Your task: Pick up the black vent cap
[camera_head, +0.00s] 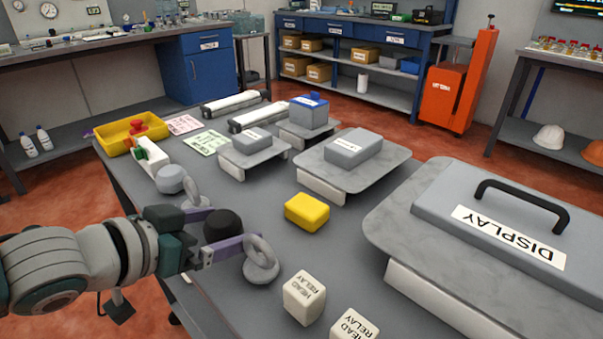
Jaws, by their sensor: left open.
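The black vent cap (222,224) is a dark, rounded piece near the left edge of the grey table. My left gripper (217,231) comes in from the left with its two purple fingers apart. The vent cap shows between the fingers, toward their tips. The near finger hides the cap's lower part, so I cannot tell whether either finger touches it. My right gripper is not in view.
A grey ring-shaped piece (261,262) is by the near fingertip, another (196,192) beyond the far finger. A yellow block (307,211) and a white relay block (304,297) stand to the right. A large display panel (500,232) rests on a raised slab farther right.

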